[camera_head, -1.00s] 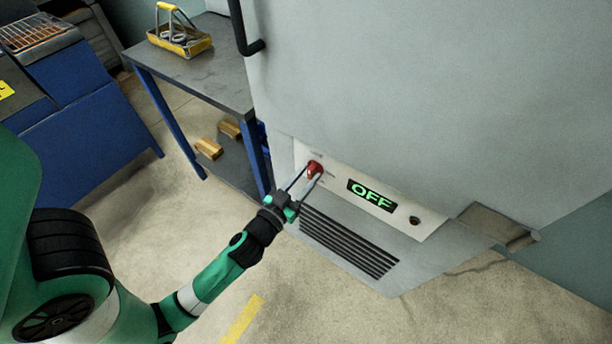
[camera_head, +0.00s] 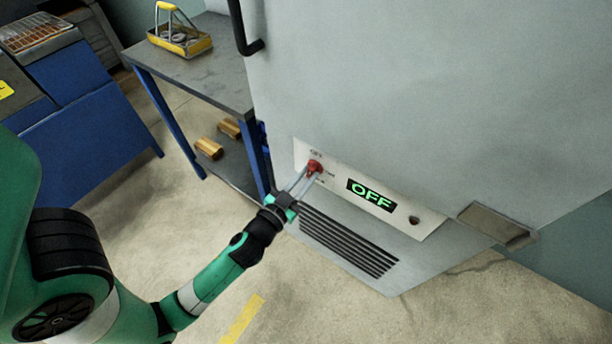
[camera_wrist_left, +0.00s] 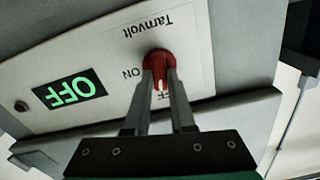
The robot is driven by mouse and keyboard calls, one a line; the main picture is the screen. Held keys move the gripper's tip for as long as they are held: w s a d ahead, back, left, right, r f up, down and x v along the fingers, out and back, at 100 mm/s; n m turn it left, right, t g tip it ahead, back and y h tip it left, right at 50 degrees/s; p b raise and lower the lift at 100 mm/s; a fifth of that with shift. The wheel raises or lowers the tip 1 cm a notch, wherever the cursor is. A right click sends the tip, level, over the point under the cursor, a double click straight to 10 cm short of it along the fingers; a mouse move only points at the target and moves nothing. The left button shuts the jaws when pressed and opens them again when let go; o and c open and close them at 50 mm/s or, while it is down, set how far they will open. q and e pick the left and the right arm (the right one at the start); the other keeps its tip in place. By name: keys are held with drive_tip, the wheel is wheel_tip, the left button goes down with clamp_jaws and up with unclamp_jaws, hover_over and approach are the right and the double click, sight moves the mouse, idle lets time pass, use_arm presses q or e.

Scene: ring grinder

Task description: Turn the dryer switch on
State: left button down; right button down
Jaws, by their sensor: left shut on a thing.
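The red dryer switch (camera_head: 314,165) is a rotary knob on the white control panel (camera_head: 335,178) low on the grey dryer. In the left wrist view the knob (camera_wrist_left: 157,58) appears upside down, with a white pointer mark and an "ON" label beside it. The display (camera_head: 371,195) reads "OFF" in green. My left gripper (camera_head: 311,174) reaches the knob from the lower left. In the left wrist view its two fingers (camera_wrist_left: 160,75) are shut on the knob's sides, hiding part of the lettering. My right gripper is not in view.
A vent grille (camera_head: 348,243) lies below the panel, and a small dark round button (camera_head: 414,220) sits to its right. A blue-legged metal table (camera_head: 205,85) with a yellow tool carrier (camera_head: 180,38) stands to the left. The floor (camera_head: 190,230) around my arm is clear.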

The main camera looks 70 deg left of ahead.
use_arm(q)
drive_tip(key=m, duration=0.4)
drive_tip(key=shift+d+m, duration=0.1)
drive_tip(key=shift+m, duration=0.2)
drive_tip(key=m+p, duration=0.1)
drive_tip(key=m, duration=0.2)
drive_tip(key=shift+w+m, duration=0.1)
drive_tip(key=shift+m, duration=0.2)
drive_tip(key=m, duration=0.3)
drive_tip(key=shift+f+m, duration=0.1)
drive_tip(key=shift+m, duration=0.2)
drive_tip(key=shift+d+f+m+p, duration=0.1)
drive_tip(key=shift+m+p, duration=0.35)
drive_tip(key=shift+m, duration=1.45)
drive_tip(key=c, duration=0.8)
unclamp_jaws()
drive_tip(key=shift+o, duration=0.2)
